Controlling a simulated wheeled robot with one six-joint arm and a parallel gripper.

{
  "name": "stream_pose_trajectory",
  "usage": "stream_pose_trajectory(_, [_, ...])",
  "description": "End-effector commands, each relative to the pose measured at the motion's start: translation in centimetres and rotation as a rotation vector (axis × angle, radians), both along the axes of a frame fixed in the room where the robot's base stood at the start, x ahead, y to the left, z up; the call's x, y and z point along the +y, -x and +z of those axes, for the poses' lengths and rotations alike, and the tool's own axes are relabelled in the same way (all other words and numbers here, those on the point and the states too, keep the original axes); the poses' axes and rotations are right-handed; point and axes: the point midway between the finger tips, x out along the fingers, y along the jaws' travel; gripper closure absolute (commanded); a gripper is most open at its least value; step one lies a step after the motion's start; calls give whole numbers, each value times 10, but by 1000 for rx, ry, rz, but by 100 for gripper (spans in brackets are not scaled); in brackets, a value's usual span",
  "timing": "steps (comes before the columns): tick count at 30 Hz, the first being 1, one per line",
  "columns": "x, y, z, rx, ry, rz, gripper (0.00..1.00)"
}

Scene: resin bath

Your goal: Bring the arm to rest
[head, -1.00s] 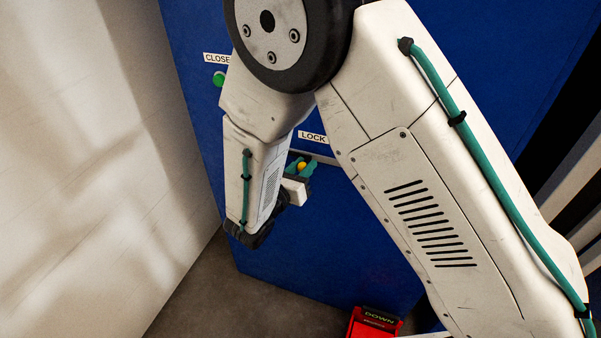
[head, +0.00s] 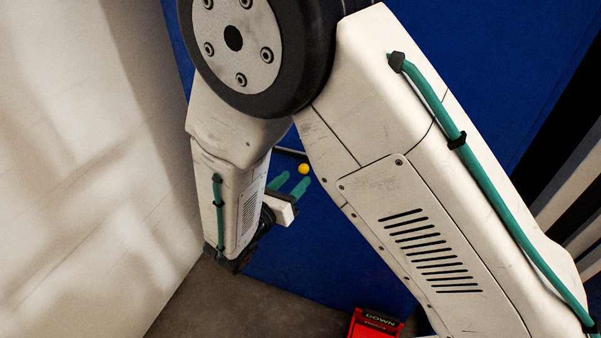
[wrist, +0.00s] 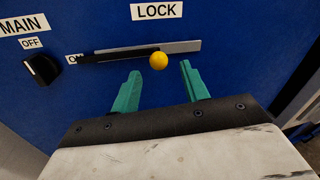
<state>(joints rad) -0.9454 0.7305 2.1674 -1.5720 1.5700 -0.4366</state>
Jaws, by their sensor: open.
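My gripper (head: 291,184) has two teal fingers and is open and empty in front of the blue cabinet (head: 345,225). It also shows in the wrist view (wrist: 158,90), with the fingers spread apart. Past the fingertips is a lock lever, a flat grey bar (wrist: 180,47) with a yellow knob (wrist: 158,61), under a LOCK label (wrist: 156,11). The bar lies nearly level. The yellow knob (head: 303,168) shows beyond the fingers in the head view. I see a gap between fingers and knob in the wrist view. My arm hides much of the cabinet.
A black rotary switch (wrist: 41,69) with MAIN and OFF labels is left of the lever. A red box marked DOWN (head: 375,325) sits low in front of the cabinet. A pale wall (head: 85,170) stands close on the left. Grey floor (head: 250,308) shows below.

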Motion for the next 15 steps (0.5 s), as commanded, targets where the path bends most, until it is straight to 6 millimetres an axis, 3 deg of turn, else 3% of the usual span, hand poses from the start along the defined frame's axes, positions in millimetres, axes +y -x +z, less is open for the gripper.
stream_pose_trajectory(6, [10,15,0,-1,0,1,55])
stream_pose_trajectory(15, [10,15,0,0,1,-1,55])
